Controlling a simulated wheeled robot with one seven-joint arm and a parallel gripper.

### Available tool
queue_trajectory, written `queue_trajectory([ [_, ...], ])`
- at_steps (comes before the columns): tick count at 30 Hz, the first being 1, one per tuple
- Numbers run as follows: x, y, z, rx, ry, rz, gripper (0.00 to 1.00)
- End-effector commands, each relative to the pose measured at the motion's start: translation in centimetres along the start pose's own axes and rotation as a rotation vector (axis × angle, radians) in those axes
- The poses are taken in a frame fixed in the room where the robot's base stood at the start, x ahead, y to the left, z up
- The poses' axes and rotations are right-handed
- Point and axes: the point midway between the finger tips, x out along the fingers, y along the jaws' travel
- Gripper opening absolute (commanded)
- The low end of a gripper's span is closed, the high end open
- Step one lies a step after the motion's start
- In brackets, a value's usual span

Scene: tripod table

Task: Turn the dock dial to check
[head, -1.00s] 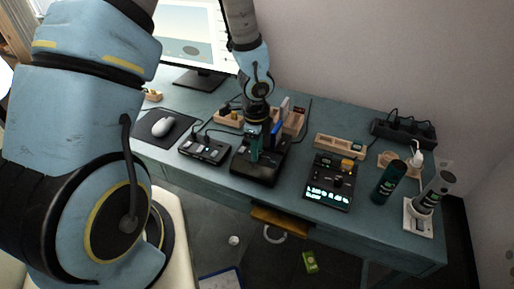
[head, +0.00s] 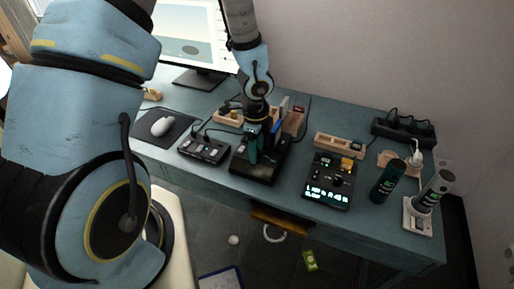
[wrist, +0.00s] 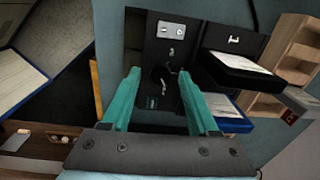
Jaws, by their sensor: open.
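The black dock (head: 246,172) sits on the blue-green desk (head: 285,185), under my gripper (head: 260,153). In the wrist view, the dock's dark face (wrist: 145,92) lies below and between my two teal fingers. A small pale, hooked part, perhaps the dial, shows near the fingertips; its setting cannot be read. My gripper (wrist: 158,72) is open, with nothing between its fingers that I can make out. Whether a finger touches the dock cannot be told. In the head view, my gripper hides part of the dock.
A black box (head: 205,150) stands left of the dock, and a device with a lit display (head: 327,194) stands right of it. Behind are wooden holders (head: 340,146). Dark bottles (head: 388,181) stand at the right. A mouse (head: 162,126) lies at the left.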

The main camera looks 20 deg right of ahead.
Motion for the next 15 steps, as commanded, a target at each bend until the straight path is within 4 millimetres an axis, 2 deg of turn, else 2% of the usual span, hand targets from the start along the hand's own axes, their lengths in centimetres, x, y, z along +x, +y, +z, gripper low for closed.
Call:
queue_trajectory([
  [5,-1.8,-0.1,0.1,-0.005,0.001,-0.004,0.63],
  [15,-8.3,-0.1,0.1,-0.003,0.001,-0.005,0.63],
])
